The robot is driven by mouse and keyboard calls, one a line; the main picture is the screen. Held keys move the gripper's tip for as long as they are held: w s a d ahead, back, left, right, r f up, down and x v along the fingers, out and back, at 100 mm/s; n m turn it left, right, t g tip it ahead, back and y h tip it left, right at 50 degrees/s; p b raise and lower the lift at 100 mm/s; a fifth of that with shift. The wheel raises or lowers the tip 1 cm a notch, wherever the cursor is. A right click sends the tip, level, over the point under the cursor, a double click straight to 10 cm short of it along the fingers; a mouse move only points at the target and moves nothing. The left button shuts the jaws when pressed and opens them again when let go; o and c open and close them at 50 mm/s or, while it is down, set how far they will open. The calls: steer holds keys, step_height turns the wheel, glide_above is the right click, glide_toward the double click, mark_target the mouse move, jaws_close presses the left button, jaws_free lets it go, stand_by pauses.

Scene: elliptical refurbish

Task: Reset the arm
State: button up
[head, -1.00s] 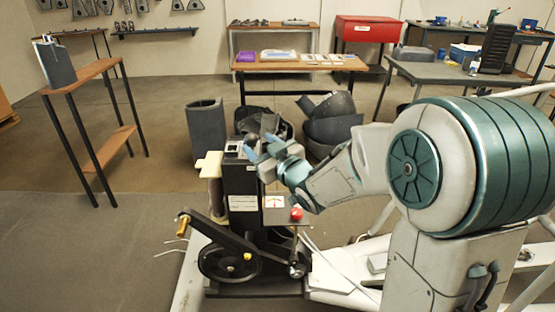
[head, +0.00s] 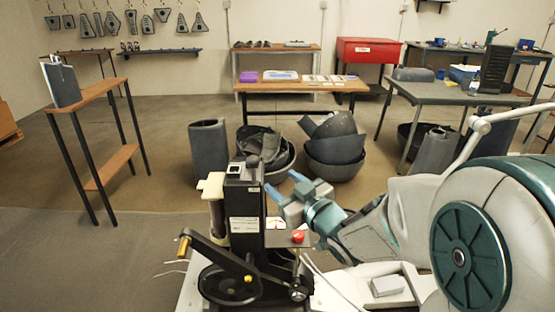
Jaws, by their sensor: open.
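My gripper (head: 283,187) is in the middle of the head view, at the end of my grey and teal arm. Its two blue-grey fingers are apart and point to the left, with nothing seen between them. It is just right of a black upright machine (head: 245,210) with a crank, a wheel and a red button (head: 298,236). The fingertips are close to the machine's upper right side; I cannot tell whether they touch it.
A narrow wooden stand (head: 100,92) is at the left. Grey bins (head: 209,150) and bowls (head: 335,150) stand on the floor behind the machine. A wooden table (head: 300,86), a red cabinet (head: 368,50) and a grey table (head: 450,93) are farther back.

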steer(key=s+d+r+m+g+h+p, duration=0.2)
steer(key=s+d+m+g+h+p, duration=0.4)
steer(key=d+h, duration=0.35)
steer(key=s+r+m+g+p, duration=0.1)
steer(key=s+g+p, duration=0.4)
steer(key=s, duration=1.1)
steer(key=shift+d+r+m+g+y+p, duration=0.3)
steer(key=shift+d+r+m+g+y, duration=0.05)
steer(key=shift+m+g, duration=0.45)
